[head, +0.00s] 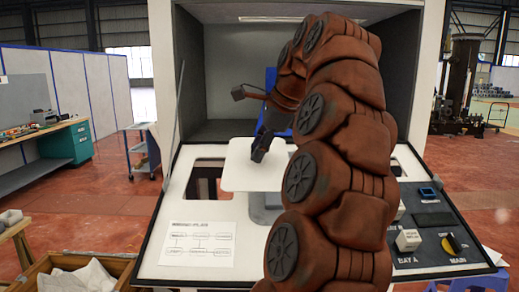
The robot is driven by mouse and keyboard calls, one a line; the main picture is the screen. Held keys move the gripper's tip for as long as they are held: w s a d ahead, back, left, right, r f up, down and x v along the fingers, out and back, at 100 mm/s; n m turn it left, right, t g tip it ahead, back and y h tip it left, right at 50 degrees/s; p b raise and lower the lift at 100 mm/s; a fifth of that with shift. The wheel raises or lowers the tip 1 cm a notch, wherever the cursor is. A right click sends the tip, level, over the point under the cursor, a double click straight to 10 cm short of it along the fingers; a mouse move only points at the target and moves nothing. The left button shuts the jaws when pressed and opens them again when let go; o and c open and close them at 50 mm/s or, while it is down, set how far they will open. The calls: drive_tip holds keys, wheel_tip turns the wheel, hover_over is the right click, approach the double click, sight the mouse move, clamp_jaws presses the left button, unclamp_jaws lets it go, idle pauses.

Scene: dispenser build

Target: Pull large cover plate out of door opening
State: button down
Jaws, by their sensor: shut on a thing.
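The large cover plate (240,178) is a white, flat sheet with rounded corners, in the middle of the head view. My gripper (258,156) is shut on the plate near its upper right part, seen from above and behind my arm. The plate overlaps an opening (206,180) in the white panel; part of this opening shows to the left of the plate. Whether the plate touches the opening's edge cannot be told. My arm hides the plate's right surroundings and the middle right of the panel.
The white panel (178,215) carries a printed plan sheet (197,243). A dark control strip (440,235) with a switch and small blocks lies at right. A grey cabinet recess (235,75) stands behind. A wooden crate (40,268) with pale cloth is at lower left.

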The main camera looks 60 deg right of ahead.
sight(260, 169)
drive_tip(key=shift+s+a+r+p, duration=0.15)
drive_tip(key=shift+r+p, duration=0.1)
drive_tip(key=shift+r, duration=0.3)
drive_tip(key=shift+s+a+r+p, duration=0.1)
drive_tip(key=shift+a+r+p, duration=0.15)
drive_tip(key=shift+r, duration=0.3)
drive_tip(key=shift+s+a+r+p, duration=0.1)
drive_tip(key=shift+r+p, duration=0.2)
drive_tip(key=shift+r, duration=0.25)
